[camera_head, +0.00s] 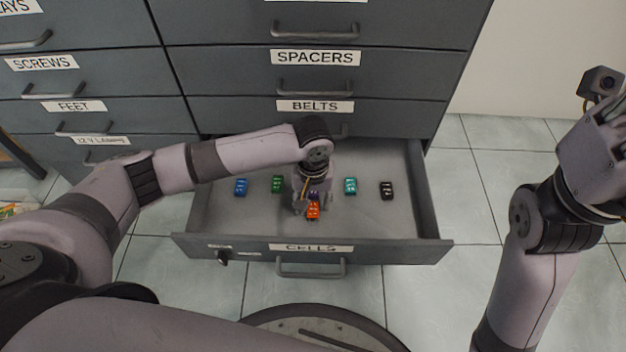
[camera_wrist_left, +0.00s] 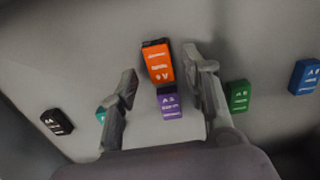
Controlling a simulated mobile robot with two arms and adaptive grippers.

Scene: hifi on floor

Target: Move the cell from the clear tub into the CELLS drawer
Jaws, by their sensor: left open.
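The CELLS drawer (camera_head: 395,225) is pulled open at the bottom of the cabinet. Inside are a blue cell (camera_head: 241,187), a green cell (camera_head: 277,184), a teal cell (camera_head: 350,186) and a black cell (camera_head: 387,190), spaced apart. An orange cell (camera_head: 313,210) and a purple cell (camera_head: 313,194) lie between green and teal. My left gripper (camera_head: 307,200) is inside the drawer, open around this pair. In the left wrist view the orange cell (camera_wrist_left: 158,63) and the purple cell (camera_wrist_left: 169,103) sit end to end between the fingers; I cannot tell if they touch. No clear tub shows.
Closed drawers labelled BELTS (camera_head: 310,106) and SPACERS (camera_head: 315,58) are above the open one, with more closed drawers to the left. My right arm is at the far right, over free tiled floor.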

